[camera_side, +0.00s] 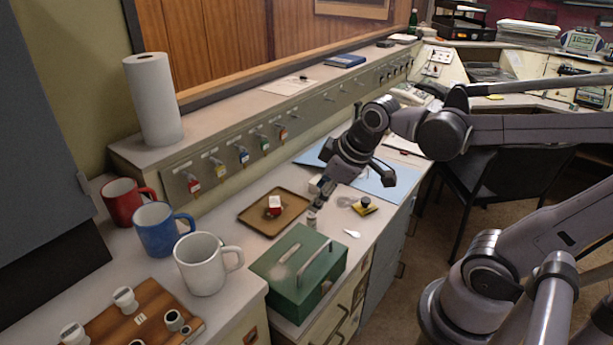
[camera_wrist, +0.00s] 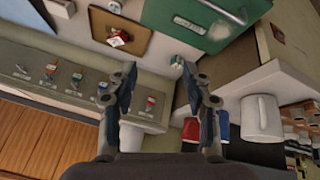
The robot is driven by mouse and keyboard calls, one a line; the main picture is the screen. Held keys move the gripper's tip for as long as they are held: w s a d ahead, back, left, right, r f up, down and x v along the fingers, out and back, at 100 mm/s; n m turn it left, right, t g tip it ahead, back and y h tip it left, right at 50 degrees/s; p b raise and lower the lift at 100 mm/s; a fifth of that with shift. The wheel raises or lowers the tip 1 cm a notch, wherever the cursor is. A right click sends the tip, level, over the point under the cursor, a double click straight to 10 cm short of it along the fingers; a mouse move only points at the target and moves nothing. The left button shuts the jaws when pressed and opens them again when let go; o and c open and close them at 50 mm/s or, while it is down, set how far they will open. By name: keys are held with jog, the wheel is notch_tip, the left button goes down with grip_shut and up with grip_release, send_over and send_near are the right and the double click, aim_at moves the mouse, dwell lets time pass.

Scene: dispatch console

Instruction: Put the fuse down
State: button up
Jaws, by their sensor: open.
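A small pale cylinder (camera_side: 312,218), which looks like the fuse, stands on the counter between the brown tray's right corner and the green box. It also shows in the wrist view (camera_wrist: 177,62), close to the right fingertip. My gripper (camera_side: 322,197) points down just above it. In the wrist view my gripper (camera_wrist: 158,70) has its two fingers spread, with nothing held between them. I cannot tell whether a finger touches the cylinder.
The brown tray (camera_side: 253,217) holds a red-and-white item (camera_side: 274,206). The green box (camera_side: 290,279) with a handle stands close to my gripper. A yellow-tagged item (camera_side: 366,206) and a white spoon-like piece (camera_side: 352,234) lie to the right. Mugs (camera_side: 204,266) stand at left.

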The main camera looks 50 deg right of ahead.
jog(key=s+m, duration=0.1)
jog(key=s+a+m+t, duration=0.1)
jog(key=a+m, duration=0.1)
jog(key=m, duration=0.1)
jog(key=shift+s+f+t, duration=0.3)
jog(key=shift+s, duration=0.1)
dwell(1.0)
